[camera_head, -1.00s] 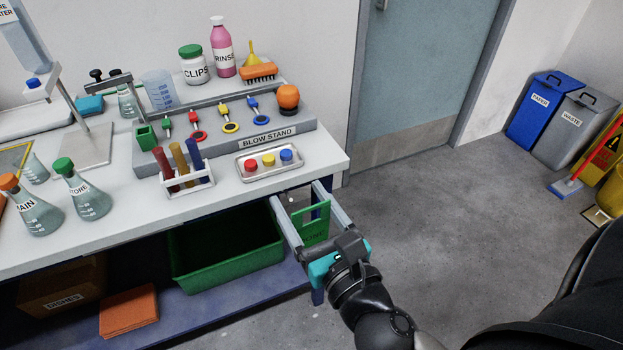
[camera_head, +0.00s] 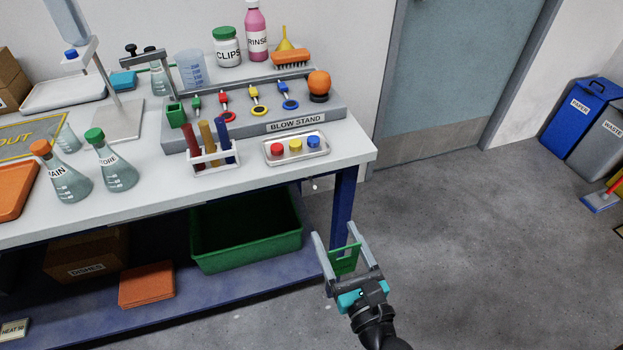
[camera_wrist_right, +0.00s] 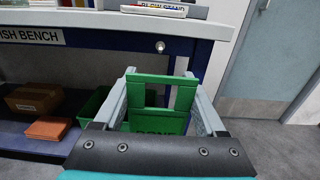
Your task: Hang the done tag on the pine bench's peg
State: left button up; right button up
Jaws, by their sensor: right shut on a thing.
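My right gripper (camera_head: 335,234) is shut on a green tag (camera_head: 345,264) in front of the bench's right end. In the right wrist view the tag (camera_wrist_right: 158,126) has an open loop at its top and the partly hidden word "DONE". Both fingers (camera_wrist_right: 159,74) flank it. A small pale round peg (camera_head: 314,185) sits on the bench's front edge; it also shows in the right wrist view (camera_wrist_right: 160,47), beyond and above the tag. The tag is apart from the peg. The bench (camera_wrist_right: 95,22) has a partly cut-off label ending "ISH BENCH". My left gripper is out of view.
On the bench are a blow stand (camera_head: 235,128), a tray of coloured caps (camera_head: 296,160), a tube rack (camera_head: 215,168) and flasks. A green bin (camera_head: 245,245) is on the lower shelf. The floor to the right (camera_head: 480,230) is clear.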

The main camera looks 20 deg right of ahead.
aim_at(312, 181)
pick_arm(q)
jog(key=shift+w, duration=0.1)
pick_arm(e)
jog(key=shift+w, duration=0.1)
jog(key=w, duration=1.2)
jog(key=shift+w+a, duration=0.2)
jog(key=shift+w, duration=0.2)
jog(key=shift+w+b, duration=0.3)
jog(key=shift+w, duration=0.5)
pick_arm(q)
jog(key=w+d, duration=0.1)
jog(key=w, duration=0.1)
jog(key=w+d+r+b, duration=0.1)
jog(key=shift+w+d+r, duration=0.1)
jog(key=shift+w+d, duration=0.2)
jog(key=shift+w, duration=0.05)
pick_arm(e)
jog(key=w, duration=0.1)
jog(key=w+f, duration=0.1)
jog(key=w, duration=0.1)
jog(key=shift+w, duration=0.2)
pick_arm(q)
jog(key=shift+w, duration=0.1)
pick_arm(e)
jog(key=shift+f, duration=0.1)
